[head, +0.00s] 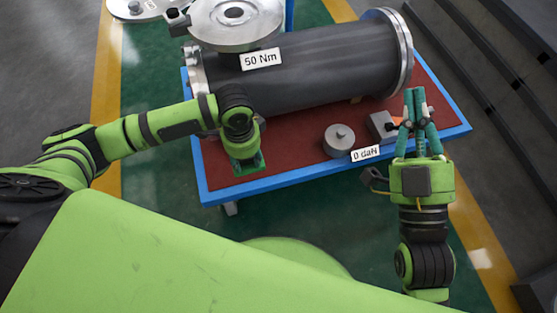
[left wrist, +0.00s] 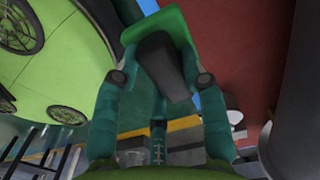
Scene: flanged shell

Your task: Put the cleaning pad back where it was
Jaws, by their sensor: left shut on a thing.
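The cleaning pad, green with a dark block on it, is held between the teal fingers of my left gripper (left wrist: 161,78). In the left wrist view the pad's green part (left wrist: 150,30) shows beyond the fingertips. In the head view my left gripper (head: 243,153) hangs over the left part of the red tabletop, with green (head: 248,166) at its lower end. Its fingers are mostly hidden there by the wrist. My right gripper (head: 416,100) points away over the right part of the table, fingertips together, with nothing clearly between them.
The red table (head: 295,176) with a blue rim carries a large dark flanged cylinder (head: 320,65), labelled "50 Nm". A round grey weight (head: 339,140) and a grey block (head: 381,126) stand in front. Dark steps (head: 500,70) rise at the right.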

